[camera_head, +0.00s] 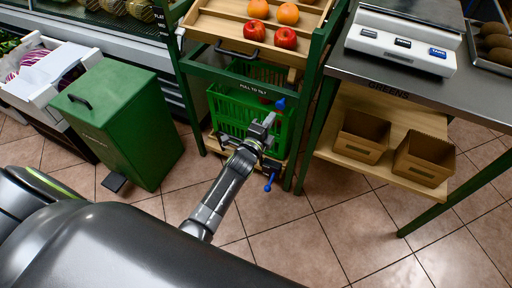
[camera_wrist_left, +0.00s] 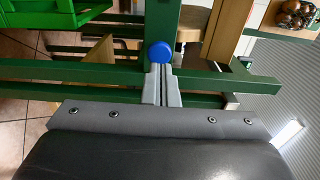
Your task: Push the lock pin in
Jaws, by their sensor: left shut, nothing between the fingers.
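A round blue knob, the lock pin's head, (camera_head: 281,103) sits on the right green post of the fruit rack (camera_head: 317,50). In the left wrist view the blue knob (camera_wrist_left: 160,51) is straight ahead of my fingertips, in front of the green post. My left gripper (camera_head: 268,122) is shut and empty, with its tips close to the knob. The left wrist view shows its two grey fingers (camera_wrist_left: 161,72) together just below the knob; whether they touch it I cannot tell. How deep the pin sits is hidden. My right gripper is not in view.
A second blue part (camera_head: 269,182) is low on the rack. A green crate (camera_head: 232,112) stands on the lower shelf, under a tilted wooden tray with apples (camera_head: 285,38). A green bin (camera_head: 120,125) stands left; a table with a scale (camera_head: 402,42) stands right.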

